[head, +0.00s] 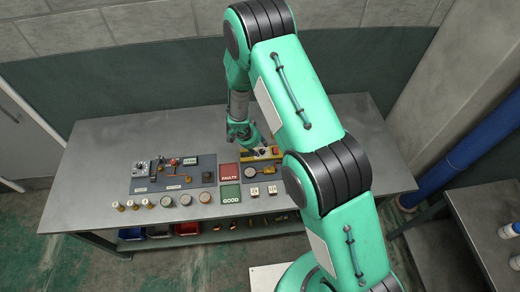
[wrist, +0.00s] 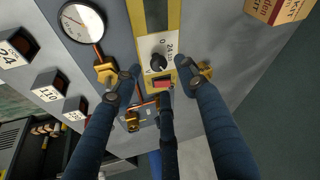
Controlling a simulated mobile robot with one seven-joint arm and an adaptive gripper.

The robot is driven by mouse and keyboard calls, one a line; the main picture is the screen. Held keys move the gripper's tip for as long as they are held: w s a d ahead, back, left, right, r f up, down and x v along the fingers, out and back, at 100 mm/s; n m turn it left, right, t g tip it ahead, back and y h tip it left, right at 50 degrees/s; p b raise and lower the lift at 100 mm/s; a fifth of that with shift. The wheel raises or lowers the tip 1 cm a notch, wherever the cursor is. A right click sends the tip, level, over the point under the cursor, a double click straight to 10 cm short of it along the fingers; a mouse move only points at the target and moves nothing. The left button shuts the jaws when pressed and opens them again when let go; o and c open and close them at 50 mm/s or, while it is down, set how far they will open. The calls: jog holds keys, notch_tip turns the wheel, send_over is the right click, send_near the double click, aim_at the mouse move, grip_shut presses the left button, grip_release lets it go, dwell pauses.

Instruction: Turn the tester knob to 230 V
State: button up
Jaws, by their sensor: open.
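The tester knob (wrist: 157,62) is a small black knob on a white dial plate (wrist: 152,45) in the wrist view, with "0" and "24" legible and other marks too small to read. The plate is on a yellow-edged tester unit, which shows in the head view (head: 268,152) partly behind my arm. My gripper (wrist: 160,72) is open, its dark blue fingers spread on both sides of the knob, with a further finger below it. I cannot tell whether any finger touches the knob. In the head view my gripper (head: 240,132) is over the table near the tester.
A round gauge (wrist: 82,22), brass fittings (wrist: 105,72) and labelled dark blocks (wrist: 48,85) are beside the tester. A red switch (wrist: 160,86) sits just below the knob. The red FAULTY pad (head: 229,176) and green GOOD pad (head: 230,195) lie left of it.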

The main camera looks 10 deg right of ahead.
jog(key=v, duration=0.7)
jog(key=shift+r, duration=0.2)
jog(key=shift+w+a+r, duration=0.1)
dwell(0.3)
